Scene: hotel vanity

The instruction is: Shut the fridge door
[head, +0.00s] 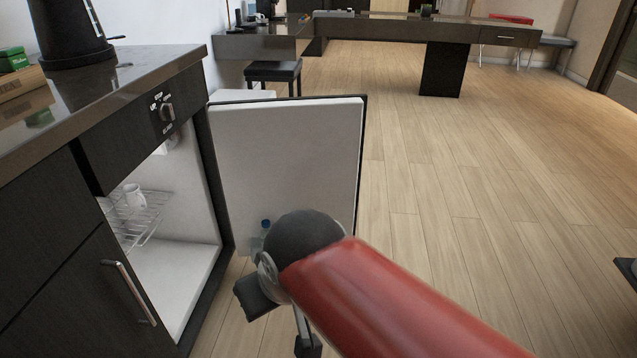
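The fridge door (285,150) stands wide open. Its white inner face is toward me, with a dark edge on its right and top. My red arm reaches in from the lower right, in front of the door. What appears to be part of my gripper (307,346) shows below the black joint; its fingers are not clear, and contact cannot be told.
A dark counter (150,62) with a coffee machine (70,30) runs along the left. A black stool (273,73) and desk stand behind. Wooden floor (450,200) is clear right of the door.

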